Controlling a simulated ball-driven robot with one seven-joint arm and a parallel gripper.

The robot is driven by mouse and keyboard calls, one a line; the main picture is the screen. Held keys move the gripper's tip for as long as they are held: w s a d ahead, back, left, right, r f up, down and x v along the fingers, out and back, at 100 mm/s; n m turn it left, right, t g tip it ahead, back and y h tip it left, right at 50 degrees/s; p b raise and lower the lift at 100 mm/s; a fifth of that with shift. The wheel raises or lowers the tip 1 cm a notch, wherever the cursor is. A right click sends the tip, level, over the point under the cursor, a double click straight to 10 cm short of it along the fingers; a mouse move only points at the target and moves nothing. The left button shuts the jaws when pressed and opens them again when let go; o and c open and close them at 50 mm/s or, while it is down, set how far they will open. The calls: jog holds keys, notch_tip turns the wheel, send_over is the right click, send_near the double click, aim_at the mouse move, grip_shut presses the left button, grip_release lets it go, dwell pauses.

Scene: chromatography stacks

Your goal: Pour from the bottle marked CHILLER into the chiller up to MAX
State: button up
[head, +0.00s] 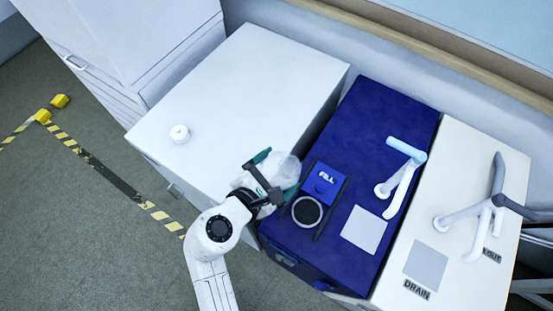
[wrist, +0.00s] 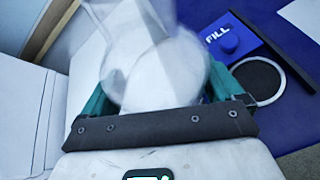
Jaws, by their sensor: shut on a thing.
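My gripper (head: 276,176) is shut on a translucent whitish bottle (head: 286,166), just left of the blue chiller's fill area. In the wrist view the bottle (wrist: 165,75) sits between the teal fingers and looks blurred; no marking on it is readable. The chiller (head: 375,120) is a dark blue box. On its top is a blue FILL flap (head: 323,184) with a knob, standing beside a round dark fill opening (head: 307,211) with a pale rim. The opening also shows in the wrist view (wrist: 258,80), right of the bottle. No MAX mark or liquid level is visible.
A small white cap (head: 180,133) lies on the white cabinet (head: 245,75) at left. White pipes (head: 400,180) rise from the chiller's right part. A white unit marked DRAIN (head: 417,289) stands right of it. Striped floor tape (head: 100,170) runs at left.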

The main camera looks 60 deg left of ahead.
jog(key=shift+r, duration=0.1)
dwell(0.3)
jog(key=shift+a+m+y, duration=0.1)
jog(key=shift+m+y, duration=0.2)
jog(key=shift+m, duration=0.2)
jog(key=shift+a+b, duration=0.1)
jog(key=shift+b, duration=0.4)
jog(key=shift+s+a+m+g+y, duration=0.2)
jog(key=shift+m+g+y, duration=0.1)
jog(key=shift+m, duration=0.1)
jog(key=shift+s+a+f+m+y+b, duration=0.15)
jog(key=shift+a+f+m+y+b, duration=0.4)
jog(key=shift+b, duration=0.7)
jog(key=shift+d+f+m+g+y+b, duration=0.15)
jog(key=shift+m+g+y+b, duration=0.15)
jog(key=shift+m+b, duration=0.25)
jog(key=shift+f+m+y+b, duration=0.25)
jog(key=shift+m+b, duration=0.05)
jog(key=shift+b, duration=0.4)
